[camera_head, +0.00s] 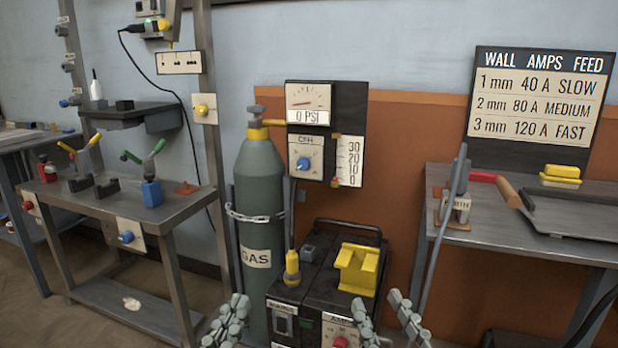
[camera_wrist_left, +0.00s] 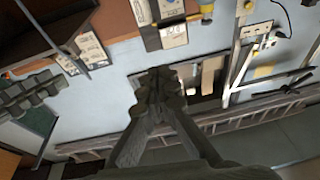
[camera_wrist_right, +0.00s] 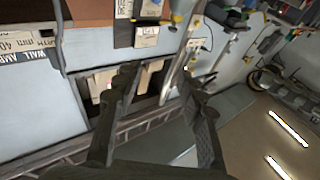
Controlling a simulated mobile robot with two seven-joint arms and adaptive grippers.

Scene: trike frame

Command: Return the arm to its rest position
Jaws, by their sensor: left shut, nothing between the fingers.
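My left gripper (camera_head: 228,320) is at the bottom of the head view, in front of the grey gas cylinder (camera_head: 260,190). Its fingers are together and empty; in the left wrist view the fingertips (camera_wrist_left: 163,85) meet. My right gripper (camera_head: 388,312) is at the bottom of the head view, in front of the black welding machine (camera_head: 330,270). Its two fingers stand apart. In the right wrist view the open fingers (camera_wrist_right: 160,85) have nothing between them. The rest of both arms is out of the head view.
A workbench (camera_head: 185,210) with clamps stands at the left. A second table (camera_head: 590,250) with a tray stands at the right below the sign (camera_head: 540,98). A gauge panel (camera_head: 320,135) hangs behind the cylinder. A grey rod (camera_head: 445,225) leans against the right table.

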